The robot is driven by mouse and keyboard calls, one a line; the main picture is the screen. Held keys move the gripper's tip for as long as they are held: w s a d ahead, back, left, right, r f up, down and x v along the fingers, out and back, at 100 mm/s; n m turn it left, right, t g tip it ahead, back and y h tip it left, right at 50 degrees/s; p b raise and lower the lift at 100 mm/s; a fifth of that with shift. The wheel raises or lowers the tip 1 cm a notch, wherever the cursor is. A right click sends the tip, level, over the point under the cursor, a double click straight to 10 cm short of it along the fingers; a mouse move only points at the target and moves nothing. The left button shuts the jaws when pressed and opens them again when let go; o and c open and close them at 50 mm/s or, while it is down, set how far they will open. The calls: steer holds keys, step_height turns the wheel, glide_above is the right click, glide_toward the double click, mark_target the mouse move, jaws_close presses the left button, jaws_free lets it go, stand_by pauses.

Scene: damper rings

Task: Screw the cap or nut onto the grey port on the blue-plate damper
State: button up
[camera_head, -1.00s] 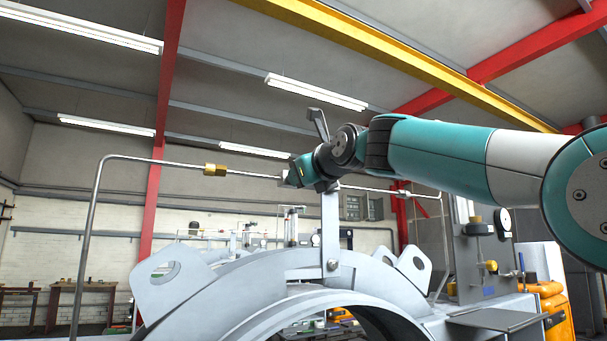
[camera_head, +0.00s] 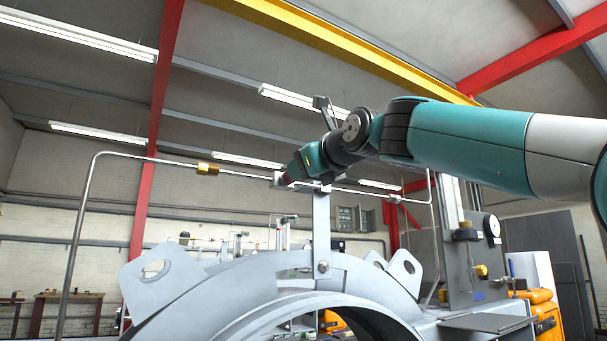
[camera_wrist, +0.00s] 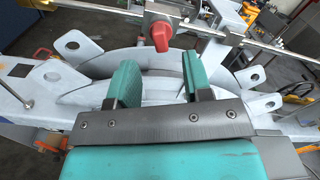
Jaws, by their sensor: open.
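My gripper (camera_wrist: 158,80) is open in the wrist view, its two teal fingers apart with nothing between them. A red handle (camera_wrist: 161,36) on a pipe fitting lies just beyond the fingertips. In the head view my gripper (camera_head: 297,169) is beside the pipe above the grey ring housing, and the red handle (camera_head: 285,177) shows at its tip. A brass nut (camera_head: 208,169) sits on the pipe to the left. I cannot make out a loose cap, a grey port or a blue-plate damper.
The bent metal pipe (camera_head: 82,215) arches over the large grey ring housing (camera_head: 235,283), which has upright lugs with holes. An upright bracket (camera_head: 321,232) stands under the pipe. A grey stand with a gauge (camera_head: 491,226) and an orange machine (camera_head: 545,310) are at the right.

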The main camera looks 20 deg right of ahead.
steer(key=shift+c, duration=0.9)
steer(key=m+p, duration=0.2)
steer(key=m, duration=1)
steer(key=m+p, duration=0.2)
steer(key=m, duration=1)
steer(key=m+p, duration=0.2)
steer(key=m, duration=1)
steer(key=shift+w+p, duration=0.3)
steer(key=shift+w, duration=0.1)
steer(key=shift+w+r, duration=0.1)
